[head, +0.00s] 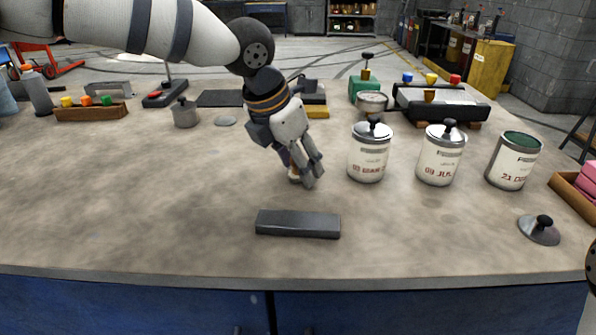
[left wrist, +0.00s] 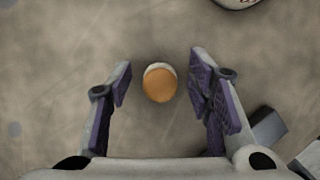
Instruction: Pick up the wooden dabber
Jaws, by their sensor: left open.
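The wooden dabber (left wrist: 160,84) shows in the left wrist view from above as a round tan wooden top with a pale rim below it. It stands on the bench between the two purple-padded fingers, with a gap on each side. In the head view the dabber (head: 293,174) is mostly hidden behind my left gripper (head: 305,175), which points down at it. My left gripper is open and holds nothing. My right gripper is not in view.
A dark grey bar (head: 298,224) lies in front of the gripper. Lidded cans (head: 368,155) (head: 441,158) and an open green-topped can (head: 512,163) stand to the right. A loose lid (head: 539,230) lies near the right front. The left front of the bench is clear.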

